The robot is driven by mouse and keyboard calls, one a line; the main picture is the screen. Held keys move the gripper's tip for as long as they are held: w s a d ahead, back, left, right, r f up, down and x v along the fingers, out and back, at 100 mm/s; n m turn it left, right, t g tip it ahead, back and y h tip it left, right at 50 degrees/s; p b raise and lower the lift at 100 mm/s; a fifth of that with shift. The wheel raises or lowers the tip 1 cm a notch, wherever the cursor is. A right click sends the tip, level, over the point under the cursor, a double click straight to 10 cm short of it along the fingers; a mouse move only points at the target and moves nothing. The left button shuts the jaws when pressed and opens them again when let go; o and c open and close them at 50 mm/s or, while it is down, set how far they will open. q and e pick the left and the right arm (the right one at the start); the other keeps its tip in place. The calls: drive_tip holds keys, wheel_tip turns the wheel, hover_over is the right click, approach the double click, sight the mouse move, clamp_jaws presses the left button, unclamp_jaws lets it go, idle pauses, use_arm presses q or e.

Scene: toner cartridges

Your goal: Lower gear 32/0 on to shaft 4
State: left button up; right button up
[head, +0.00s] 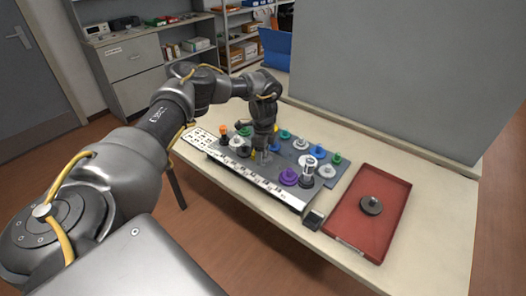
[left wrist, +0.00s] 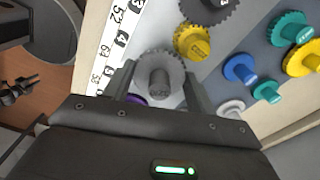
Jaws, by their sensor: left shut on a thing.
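My left gripper (head: 264,153) is over the middle of the dark gear board (head: 291,199) in the head view. A purple part shows just under the gear's lower left. Shaft 4 cannot be picked out, and the gear's bore and whatever is beneath it are hidden. A dark jaw-like shape (left wrist: 18,89) at the left edge of the left wrist view may be my right gripper, too small to judge.
A yellow gear (left wrist: 193,42) and a dark gear (left wrist: 206,8) are close beyond the held gear. Purple (head: 289,177), white and green gears stand around on the board. A red tray (head: 345,238) at right holds a dark round part (head: 371,205). A grey panel borders the table behind.

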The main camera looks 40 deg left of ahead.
use_arm(q)
drive_tip(key=shift+p, duration=0.3)
idle(0.5)
drive_tip(key=shift+f, duration=0.4)
idle(0.6)
drive_tip(key=shift+p, duration=0.35)
idle(0.6)
drive_tip(key=shift+f+b, duration=0.45)
drive_tip(key=shift+f, duration=0.5)
idle(0.5)
drive_tip(key=o, duration=1.1)
drive_tip(key=shift+c, duration=0.2)
